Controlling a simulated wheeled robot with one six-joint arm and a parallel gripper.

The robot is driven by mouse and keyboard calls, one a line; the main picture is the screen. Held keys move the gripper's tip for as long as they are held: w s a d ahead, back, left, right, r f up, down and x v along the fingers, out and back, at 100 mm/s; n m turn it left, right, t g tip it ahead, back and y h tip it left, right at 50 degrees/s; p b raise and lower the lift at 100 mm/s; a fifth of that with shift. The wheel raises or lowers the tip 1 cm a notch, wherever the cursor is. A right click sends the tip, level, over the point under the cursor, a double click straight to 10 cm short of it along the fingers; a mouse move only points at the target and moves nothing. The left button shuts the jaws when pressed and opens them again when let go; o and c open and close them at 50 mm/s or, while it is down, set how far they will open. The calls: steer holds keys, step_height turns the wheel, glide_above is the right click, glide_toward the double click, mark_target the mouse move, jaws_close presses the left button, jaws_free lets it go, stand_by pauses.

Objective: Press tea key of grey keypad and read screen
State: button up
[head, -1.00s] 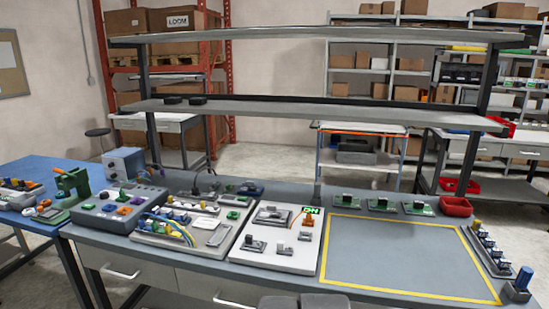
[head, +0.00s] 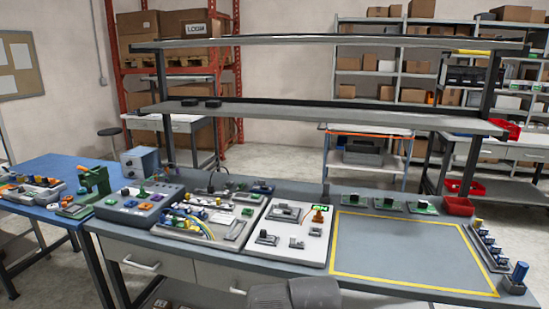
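I cannot make out a grey keypad with a tea key or its screen for certain. A grey console (head: 155,217) with several coloured knobs or buttons stands on the left part of the grey bench, but its labels are too small to read. A white board (head: 285,249) near the bench's middle bears grey fixtures and a small lit green display (head: 320,208), whose characters I cannot read safely. My gripper's fingers are not in view; only dark grey rounded parts, seemingly mine, show at the bottom edge.
A yellow-outlined area (head: 400,247) on the bench is bare. Small green boards (head: 385,203) and a red bin (head: 458,206) stand behind it. A blue table (head: 45,172) with a green device (head: 93,182) adjoins at left. Two shelves span above the bench.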

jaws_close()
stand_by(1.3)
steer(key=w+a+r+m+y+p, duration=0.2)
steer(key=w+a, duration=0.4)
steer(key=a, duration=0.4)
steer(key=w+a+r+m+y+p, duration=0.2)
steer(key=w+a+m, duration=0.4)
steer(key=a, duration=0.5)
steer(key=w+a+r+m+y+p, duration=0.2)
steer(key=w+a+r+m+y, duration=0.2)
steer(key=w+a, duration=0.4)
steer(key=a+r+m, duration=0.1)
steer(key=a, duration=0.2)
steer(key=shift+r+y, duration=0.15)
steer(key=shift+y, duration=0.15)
